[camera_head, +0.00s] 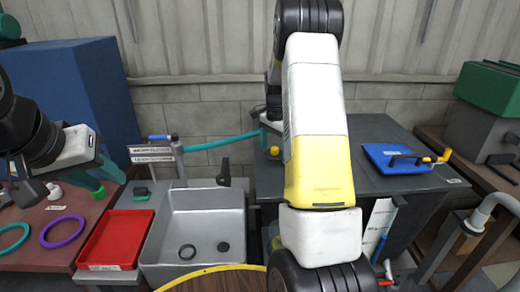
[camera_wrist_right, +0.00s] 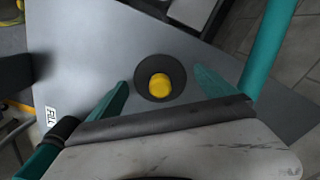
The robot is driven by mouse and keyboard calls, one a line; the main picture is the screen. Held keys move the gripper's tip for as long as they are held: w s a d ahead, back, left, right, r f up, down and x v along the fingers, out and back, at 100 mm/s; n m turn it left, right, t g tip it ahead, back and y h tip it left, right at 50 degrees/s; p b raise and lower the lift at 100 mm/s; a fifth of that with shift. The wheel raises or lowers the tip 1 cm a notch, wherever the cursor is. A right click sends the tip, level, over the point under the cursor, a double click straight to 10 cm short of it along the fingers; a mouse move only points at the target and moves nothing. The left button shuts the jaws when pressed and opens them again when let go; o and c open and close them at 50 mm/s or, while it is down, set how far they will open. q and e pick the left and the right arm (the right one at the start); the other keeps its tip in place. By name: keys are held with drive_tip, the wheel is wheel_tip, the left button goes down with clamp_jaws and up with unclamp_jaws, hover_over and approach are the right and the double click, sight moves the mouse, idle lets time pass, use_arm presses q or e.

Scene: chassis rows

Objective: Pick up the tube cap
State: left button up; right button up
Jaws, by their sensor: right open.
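A small yellow tube cap (camera_wrist_right: 159,88) sits on a dark round disc (camera_wrist_right: 152,68) on the grey table, between the teal fingertips of my right gripper (camera_wrist_right: 160,88) in the right wrist view. The right gripper is open, with gaps on both sides of the cap. In the head view the cap (camera_head: 274,151) shows small on the dark table, just below the right gripper (camera_head: 272,132), which is partly hidden behind my arm. My left gripper (camera_head: 98,178) is at the left, above the brown table. Its finger opening is unclear.
A blue tray (camera_head: 395,160) with a yellow-ended tool lies on the dark table (camera_head: 360,135) at right. A sink (camera_head: 205,215) and red tray (camera_head: 112,240) stand left of centre. Purple (camera_head: 62,231) and teal (camera_head: 10,237) rings lie on the brown table.

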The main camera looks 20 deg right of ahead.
sight(273, 149)
drive_tip(key=shift+f, duration=0.1)
drive_tip(key=c, duration=1.5)
drive_tip(key=shift+r, duration=0.55)
drive_tip(key=r, duration=0.2)
drive_tip(key=shift+s+a+r, duration=0.3)
drive_tip(key=shift+r, duration=0.05)
drive_tip(key=s+a, duration=0.3)
drive_tip(key=s, duration=0.1)
drive_tip(key=s+a+r, duration=0.1)
drive_tip(key=s+a, duration=0.2)
drive_tip(key=s, duration=0.1)
drive_tip(key=s+a, duration=0.3)
drive_tip(key=shift+s+a+r, duration=0.15)
drive_tip(key=shift+s+a, duration=0.15)
drive_tip(key=shift+s, duration=0.1)
